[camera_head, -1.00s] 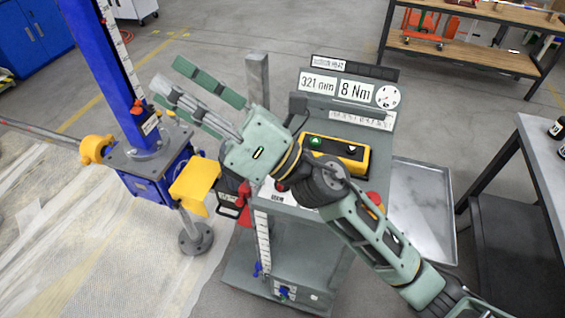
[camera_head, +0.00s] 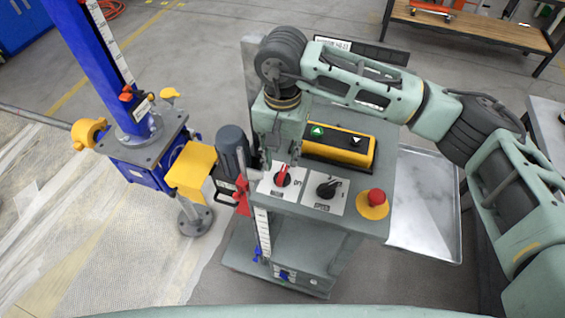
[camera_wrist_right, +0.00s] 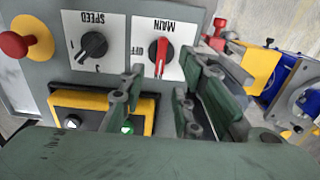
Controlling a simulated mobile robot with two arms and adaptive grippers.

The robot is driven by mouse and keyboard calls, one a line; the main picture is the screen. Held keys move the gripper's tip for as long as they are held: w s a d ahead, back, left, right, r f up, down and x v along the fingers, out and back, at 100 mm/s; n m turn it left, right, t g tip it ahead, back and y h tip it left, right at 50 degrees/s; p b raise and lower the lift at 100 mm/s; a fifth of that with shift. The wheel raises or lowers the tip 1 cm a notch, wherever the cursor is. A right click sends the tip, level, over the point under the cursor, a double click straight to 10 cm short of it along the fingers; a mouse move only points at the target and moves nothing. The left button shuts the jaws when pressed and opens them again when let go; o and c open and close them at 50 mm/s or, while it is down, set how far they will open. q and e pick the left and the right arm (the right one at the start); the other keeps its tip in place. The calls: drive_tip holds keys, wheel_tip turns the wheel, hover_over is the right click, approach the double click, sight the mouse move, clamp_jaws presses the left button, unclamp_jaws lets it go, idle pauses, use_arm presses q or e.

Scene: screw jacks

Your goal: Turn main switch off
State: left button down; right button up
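The main switch (camera_head: 282,177) is a red handle on a white plate marked MAIN, on the grey control panel. In the right wrist view, the main switch (camera_wrist_right: 160,57) appears upside down, its handle pointing down the picture toward the fingers, with the OFF label to its left. My right gripper (camera_head: 268,158) points down at the panel, just behind the switch plate. In the wrist view, the right gripper's two fingers (camera_wrist_right: 158,90) are apart with nothing between them; the handle lies just beyond the gap. I cannot tell whether they touch it. My left gripper is not in view.
A black speed knob (camera_head: 326,187) and a red emergency stop button (camera_head: 376,197) sit right of the switch. A yellow-and-black button box (camera_head: 338,149) stands behind. A grey motor (camera_head: 232,150) and the blue screw jack (camera_head: 140,170) are to the left.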

sight(283, 171)
wheel_tip(283, 171, down, 5)
drive_tip(key=shift+p, duration=0.95)
drive_tip(key=shift+f, duration=0.5)
drive_tip(key=shift+c, duration=0.5)
clamp_jaws()
